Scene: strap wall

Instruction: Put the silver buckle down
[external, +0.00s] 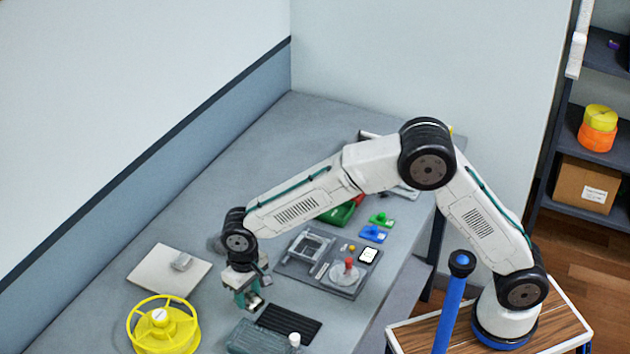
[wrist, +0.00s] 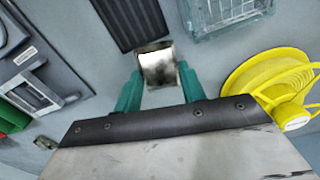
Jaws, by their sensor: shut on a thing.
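My gripper (external: 247,292) hangs at the end of the arm, pointing down over the table near its front. In the wrist view its two green fingers (wrist: 160,80) are shut on the silver buckle (wrist: 158,64), a small shiny metal piece held between the tips. In the external view only a bit of the buckle (external: 256,303) shows below the fingers. The gap between the buckle and the grey table (external: 205,330) is hard to judge.
A black ridged mat (external: 289,322) and a clear tray (external: 258,338) lie close to my gripper. A yellow reel (external: 190,334) stands to the left. A grey fixture board (external: 290,270) lies right of my gripper.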

